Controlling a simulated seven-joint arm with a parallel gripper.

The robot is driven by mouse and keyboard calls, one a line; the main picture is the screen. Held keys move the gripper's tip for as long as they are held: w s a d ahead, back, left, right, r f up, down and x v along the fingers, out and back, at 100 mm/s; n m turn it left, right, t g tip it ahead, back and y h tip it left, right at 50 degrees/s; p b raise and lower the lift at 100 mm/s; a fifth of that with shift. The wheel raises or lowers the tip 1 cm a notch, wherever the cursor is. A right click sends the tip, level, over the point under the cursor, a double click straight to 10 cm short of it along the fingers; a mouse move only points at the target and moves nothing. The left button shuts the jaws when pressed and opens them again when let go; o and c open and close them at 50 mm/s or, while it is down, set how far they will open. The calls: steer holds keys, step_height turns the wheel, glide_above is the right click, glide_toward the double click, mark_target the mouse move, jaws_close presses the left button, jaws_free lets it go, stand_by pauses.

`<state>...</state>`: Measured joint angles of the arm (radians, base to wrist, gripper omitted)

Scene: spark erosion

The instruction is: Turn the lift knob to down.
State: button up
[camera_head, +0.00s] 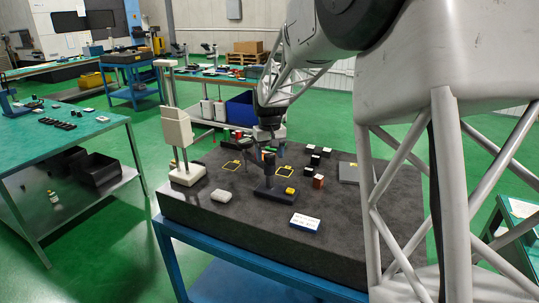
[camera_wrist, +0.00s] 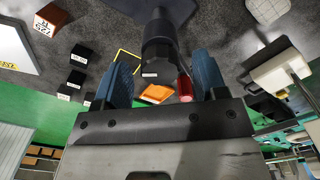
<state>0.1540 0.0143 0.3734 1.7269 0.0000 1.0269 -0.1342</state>
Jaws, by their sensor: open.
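A dark upright post (camera_head: 269,163) stands on a dark flat base (camera_head: 268,195) on the grey stone slab. In the wrist view a black ribbed cylinder (camera_wrist: 160,48) with a small white label appears between my blue fingers; it looks like the top of this post. I cannot read its label or make out a knob setting. My gripper (camera_wrist: 161,80) is open, with one finger on each side of the cylinder and gaps visible. In the head view my gripper (camera_head: 268,135) is just above the post, its fingertips hard to make out.
A pale height stand (camera_head: 178,130) rises at the slab's left. A white labelled block (camera_head: 305,222) lies in front, a brown block (camera_head: 318,181) to the right. Several black blocks and yellow outlined squares are behind. An orange piece (camera_wrist: 157,93) and red cylinder (camera_wrist: 185,85) lie beyond.

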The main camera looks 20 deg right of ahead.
mark_target(269, 157)
steer(key=shift+r, duration=3.75)
steer(key=shift+s, duration=0.15)
steer(key=shift+s+a+r, duration=0.1)
steer(key=shift+s+a, duration=0.05)
steer(key=shift+s, duration=0.05)
steer(key=s+a+f+t, duration=0.1)
steer(key=s+a, duration=0.2)
steer(key=s, duration=1.1)
steer(key=s+a+f, duration=0.1)
steer(key=s+a, duration=0.3)
steer(key=s, duration=1)
steer(key=s+a+f+t, duration=0.1)
steer(key=s+a, duration=0.2)
steer(key=s, duration=1.1)
steer(key=shift+s+a+f+t, duration=0.3)
steer(key=shift+s, duration=0.05)
